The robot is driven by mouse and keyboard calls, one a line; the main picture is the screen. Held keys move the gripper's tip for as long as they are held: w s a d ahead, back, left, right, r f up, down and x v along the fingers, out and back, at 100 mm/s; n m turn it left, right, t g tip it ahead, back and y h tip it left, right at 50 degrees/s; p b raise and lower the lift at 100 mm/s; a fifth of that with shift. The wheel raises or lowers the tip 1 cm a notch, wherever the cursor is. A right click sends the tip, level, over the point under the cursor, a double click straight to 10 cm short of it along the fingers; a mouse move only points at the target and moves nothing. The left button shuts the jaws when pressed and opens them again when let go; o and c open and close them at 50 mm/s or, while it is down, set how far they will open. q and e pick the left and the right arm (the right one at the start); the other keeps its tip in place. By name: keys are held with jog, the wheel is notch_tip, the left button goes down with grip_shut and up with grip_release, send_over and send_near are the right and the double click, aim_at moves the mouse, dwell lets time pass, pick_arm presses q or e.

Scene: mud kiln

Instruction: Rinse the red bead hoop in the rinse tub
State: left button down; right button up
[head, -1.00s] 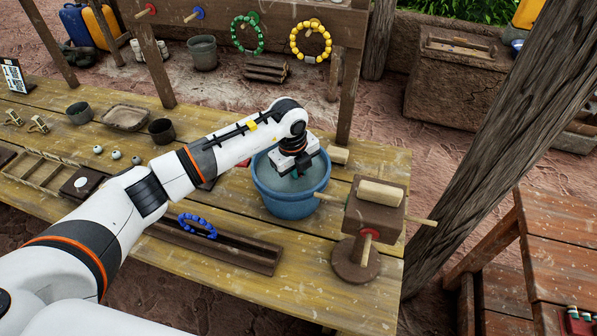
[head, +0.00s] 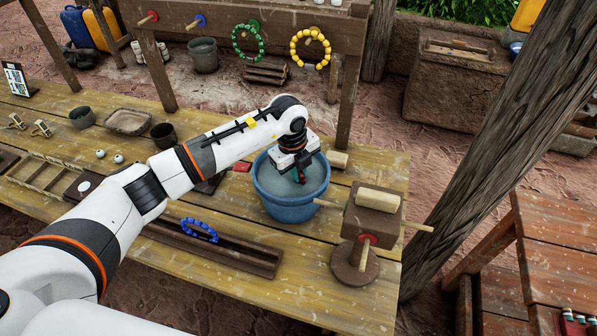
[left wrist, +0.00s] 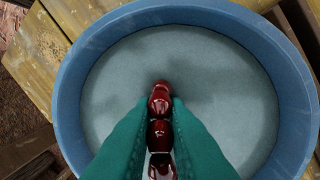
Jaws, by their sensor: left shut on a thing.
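My left gripper (head: 299,174) points down inside the mouth of the blue rinse tub (head: 290,208). In the left wrist view its two green fingers are shut on the red bead hoop (left wrist: 158,132), with several glossy dark red beads showing between them. The tub's blue rim (left wrist: 75,75) rings the fingers, and pale greyish water (left wrist: 215,75) fills it. The rest of the hoop is hidden below the fingers, and I cannot tell how deep it sits in the water. My right gripper is not in view.
A wooden stand (head: 375,215) with pegs is close to the right of the tub. A blue bead hoop (head: 200,230) lies at a dark trough (head: 250,258) in front. Green (head: 236,50) and yellow (head: 327,60) bead hoops hang on the rack behind. Bare planks lie at the table's front right.

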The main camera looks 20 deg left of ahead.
pick_arm(q)
jog(key=shift+r+p, duration=3.1)
jog(key=shift+r, duration=1.8)
